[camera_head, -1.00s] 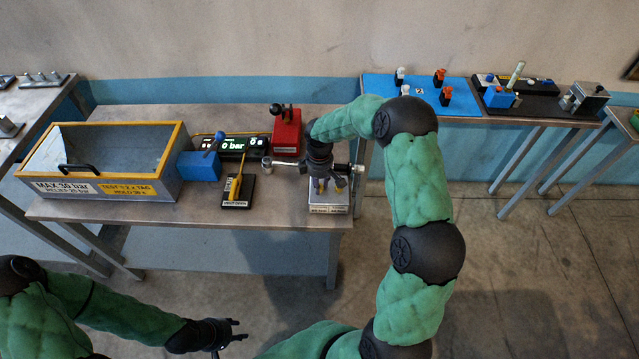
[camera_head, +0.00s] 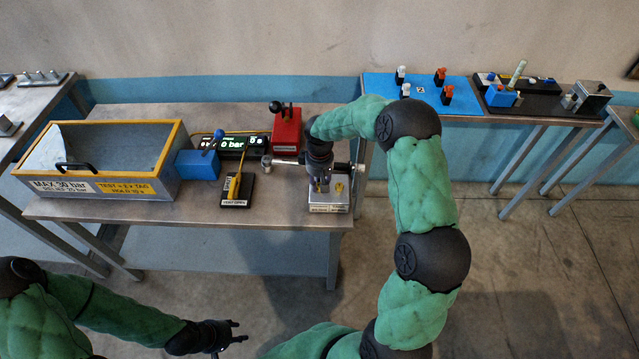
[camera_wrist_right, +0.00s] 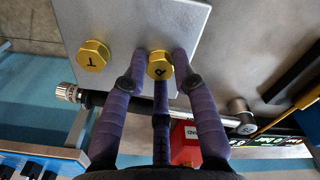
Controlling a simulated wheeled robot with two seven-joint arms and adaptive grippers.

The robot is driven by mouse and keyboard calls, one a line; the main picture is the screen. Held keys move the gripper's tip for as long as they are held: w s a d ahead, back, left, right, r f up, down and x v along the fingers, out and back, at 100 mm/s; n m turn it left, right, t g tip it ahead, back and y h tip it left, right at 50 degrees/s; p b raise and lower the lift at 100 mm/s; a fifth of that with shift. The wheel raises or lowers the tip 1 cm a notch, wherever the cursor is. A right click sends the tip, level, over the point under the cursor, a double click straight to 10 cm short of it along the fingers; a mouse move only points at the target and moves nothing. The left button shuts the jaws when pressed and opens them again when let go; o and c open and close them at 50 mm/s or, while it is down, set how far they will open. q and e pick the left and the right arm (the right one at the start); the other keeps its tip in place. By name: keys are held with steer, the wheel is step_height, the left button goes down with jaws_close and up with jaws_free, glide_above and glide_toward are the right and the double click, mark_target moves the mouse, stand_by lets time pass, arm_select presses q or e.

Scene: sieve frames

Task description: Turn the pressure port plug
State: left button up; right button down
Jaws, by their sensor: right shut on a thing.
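Two brass hex plugs stand on a metal block (camera_head: 330,208) at the right end of the bench. In the right wrist view, the plug marked T (camera_wrist_right: 93,55) is free at the left, and the pressure port plug, marked P (camera_wrist_right: 159,66), sits between the fingers of my right gripper (camera_wrist_right: 160,75). That gripper is shut on the P plug, which still sits at the block face. In the head view, my right gripper (camera_head: 320,182) points down over the block and hides most of the P plug. My left gripper (camera_head: 236,332) is open and empty, low in front of the bench.
A yellow-rimmed metal tank (camera_head: 182,160) stands left on the bench (camera_head: 280,205). A blue block (camera_head: 198,165), a pressure display (camera_head: 243,146), a lever stand (camera_head: 238,190) and a red box (camera_head: 286,130) stand nearby. A horizontal rod lies behind the block.

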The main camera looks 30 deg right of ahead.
steer(key=m+b, duration=0.1)
steer(key=m, duration=0.4)
steer(key=shift+s+f+m, duration=0.1)
steer(key=shift+f+m, duration=0.05)
steer(key=shift+m, duration=0.15)
steer(key=m+b, duration=0.1)
steer(key=m, duration=0.4)
steer(key=shift+a, duration=0.1)
steer(key=shift+m, duration=0.4)
steer(key=c, duration=1)
jaws_free()
steer(key=shift+r, duration=0.35)
step_height(320, 180, up, 12)
steer(key=shift+f, duration=0.25)
